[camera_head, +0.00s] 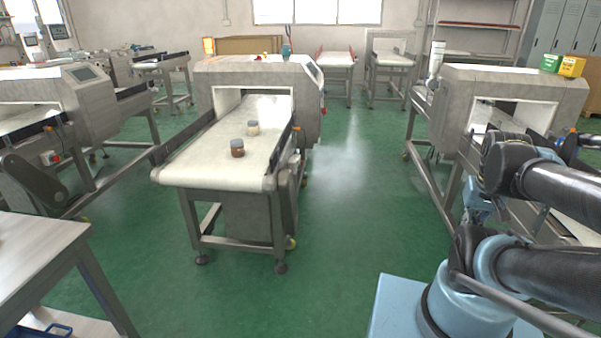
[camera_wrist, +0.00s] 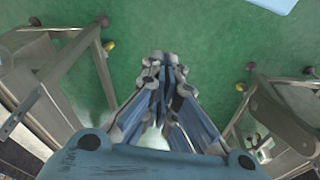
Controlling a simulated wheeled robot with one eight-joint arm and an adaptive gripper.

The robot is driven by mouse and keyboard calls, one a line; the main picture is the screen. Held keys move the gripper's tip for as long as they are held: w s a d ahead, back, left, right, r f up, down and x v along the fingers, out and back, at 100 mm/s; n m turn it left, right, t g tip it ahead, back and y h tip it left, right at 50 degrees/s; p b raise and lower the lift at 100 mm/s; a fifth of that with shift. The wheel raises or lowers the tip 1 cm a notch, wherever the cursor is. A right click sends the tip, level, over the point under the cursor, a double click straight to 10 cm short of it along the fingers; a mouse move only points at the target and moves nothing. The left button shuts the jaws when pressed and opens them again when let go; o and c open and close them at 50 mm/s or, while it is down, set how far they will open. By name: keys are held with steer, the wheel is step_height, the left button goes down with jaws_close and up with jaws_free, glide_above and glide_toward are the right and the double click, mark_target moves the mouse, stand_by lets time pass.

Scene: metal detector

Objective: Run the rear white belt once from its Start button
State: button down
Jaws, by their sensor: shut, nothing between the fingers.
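Two more white belts, one at the back centre (camera_head: 340,59) and one at the back right (camera_head: 394,59), are farther off. I cannot tell which belt is the rear one. No Start button is readable. A small red control (camera_head: 50,157) shows on the left machine. My gripper (camera_wrist: 162,62) is shut and empty over green floor in the wrist view.
A table (camera_head: 40,255) is at the front left. Green floor (camera_head: 345,190) is clear between the middle and right machines.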

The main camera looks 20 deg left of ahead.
steer(key=shift+s+d+r, duration=0.1)
steer(key=w+a+r+t+y, duration=0.1)
steer(key=w+a+r, duration=0.25)
steer(key=w, duration=0.35)
steer(key=w+a+r+n+y, duration=0.1)
steer(key=w+a+r+y, duration=0.1)
steer(key=w+a, duration=0.3)
steer(key=w+a+r+t+y, duration=0.1)
steer(key=w+a+r, duration=0.2)
steer(key=w, duration=0.5)
steer(key=w+a+t+y, duration=0.1)
steer(key=w+a+y, duration=0.1)
steer(key=w+a, duration=0.7)
steer(key=w+a+y, duration=0.1)
steer(key=w+a, duration=0.5)
steer(key=w, duration=0.5)
steer(key=w+a+f+t+y, duration=0.1)
steer(key=w+a+f+y, duration=0.1)
steer(key=w+a+f, duration=0.5)
steer(key=w+a+f+y, duration=0.2)
steer(key=w+a+f, duration=0.35)
steer(key=a, duration=0.35)
steer(key=w+a+f+t+y, duration=0.1)
steer(key=w+a+f, duration=0.1)
steer(key=a+f, duration=0.4)
steer(key=w+a+f+m+y, duration=0.1)
steer(key=a+f, duration=0.5)
steer(key=f, duration=0.4)
steer(key=shift+w+f+t, duration=0.35)
steer(key=shift+t, duration=0.05)
